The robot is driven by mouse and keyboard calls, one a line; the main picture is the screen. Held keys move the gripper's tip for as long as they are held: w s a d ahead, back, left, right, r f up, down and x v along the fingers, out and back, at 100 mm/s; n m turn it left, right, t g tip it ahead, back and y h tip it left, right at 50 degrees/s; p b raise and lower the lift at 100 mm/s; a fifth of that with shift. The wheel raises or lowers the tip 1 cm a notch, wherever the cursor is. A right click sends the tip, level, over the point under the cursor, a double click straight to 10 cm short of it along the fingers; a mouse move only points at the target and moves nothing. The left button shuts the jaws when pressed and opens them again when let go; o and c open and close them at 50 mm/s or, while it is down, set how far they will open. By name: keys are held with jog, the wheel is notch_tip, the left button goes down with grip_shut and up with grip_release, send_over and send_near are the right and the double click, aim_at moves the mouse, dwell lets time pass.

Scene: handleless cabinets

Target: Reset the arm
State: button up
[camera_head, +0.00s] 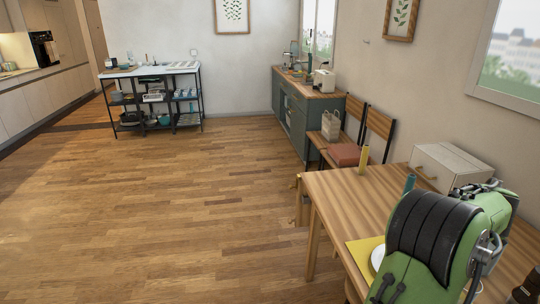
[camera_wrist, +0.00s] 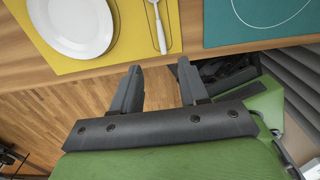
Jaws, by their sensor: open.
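My gripper (camera_wrist: 160,88) shows in the wrist view with its two dark fingers apart and nothing between them. It points toward the edge of a wooden table (camera_wrist: 190,38), with floor visible past the fingers. In the head view my green and black arm fills the lower right, folded beside and over the table (camera_head: 340,200). The gripper's fingers cannot be made out in the head view.
In the wrist view a white plate (camera_wrist: 72,22) and a spoon (camera_wrist: 158,25) lie on a yellow mat (camera_wrist: 122,42), beside a teal mat (camera_wrist: 225,28). A white box (camera_head: 445,165) stands on the table. Chairs (camera_head: 378,128) stand behind. The floor (camera_head: 180,210) on the left is clear.

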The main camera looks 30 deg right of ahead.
jog(key=w+a+r+m+t+p, duration=0.1)
jog(key=w+a+r+m+p, duration=0.15)
jog(key=w+a+r, duration=0.45)
jog(key=w+a+r+m+t+p, duration=0.25)
jog(key=w+a+r, duration=0.25)
jog(key=w+a, duration=0.4)
jog(key=a+r+m+p, duration=0.2)
jog(key=a+r+m, duration=0.15)
jog(key=a, duration=0.95)
jog(key=s+a+r+m+t+p, duration=0.1)
jog(key=s+a+m, duration=0.4)
jog(key=a, duration=0.5)
jog(key=shift+s+a+r+t+p, duration=0.4)
jog(key=shift+s+t+p, duration=0.15)
jog(key=shift+s+p, duration=0.4)
